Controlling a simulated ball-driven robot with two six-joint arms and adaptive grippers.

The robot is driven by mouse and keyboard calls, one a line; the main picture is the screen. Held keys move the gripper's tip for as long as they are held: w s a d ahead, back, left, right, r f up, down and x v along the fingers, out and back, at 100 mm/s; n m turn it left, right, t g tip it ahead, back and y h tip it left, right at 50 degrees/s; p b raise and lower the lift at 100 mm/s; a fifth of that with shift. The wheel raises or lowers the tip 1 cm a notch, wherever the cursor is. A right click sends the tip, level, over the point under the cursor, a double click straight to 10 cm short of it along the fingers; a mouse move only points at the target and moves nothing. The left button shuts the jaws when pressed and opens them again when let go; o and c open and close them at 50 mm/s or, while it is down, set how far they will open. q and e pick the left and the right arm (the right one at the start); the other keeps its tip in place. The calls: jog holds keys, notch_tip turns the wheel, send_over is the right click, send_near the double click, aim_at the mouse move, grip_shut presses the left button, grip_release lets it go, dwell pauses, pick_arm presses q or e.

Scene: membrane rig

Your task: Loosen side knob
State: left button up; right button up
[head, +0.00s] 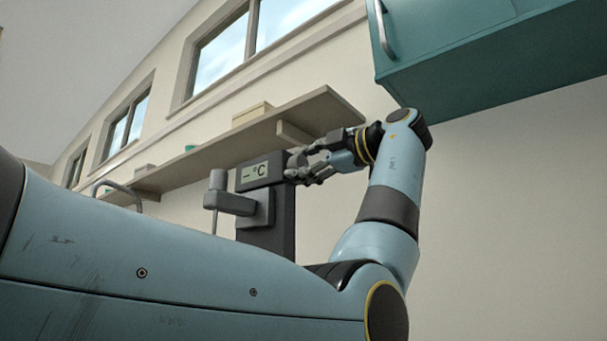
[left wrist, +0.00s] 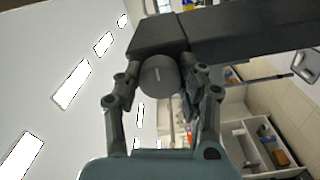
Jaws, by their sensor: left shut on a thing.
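The rig is a dark upright post (head: 283,225) with a display reading "– °C" (head: 254,173) near its top. My left gripper (head: 297,169) reaches the rig's upper right side from the right in the head view. In the left wrist view its fingers (left wrist: 160,86) are closed on the knob from both sides. In the head view the fingers largely hide the knob. My right gripper is not in view.
A grey bracket with an upright rod (head: 217,190) sticks out left of the post. A wall shelf (head: 285,112) with a box (head: 251,114) runs behind the rig. A teal cabinet (head: 490,75) hangs above right of my wrist. The wall below it is bare.

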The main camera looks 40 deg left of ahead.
pick_arm(q)
jog(key=shift+f+n, duration=0.1)
jog(key=shift+n, duration=0.4)
jog(key=o, duration=1.2)
jog(key=d, duration=0.7)
jog(key=shift+s+d, duration=0.3)
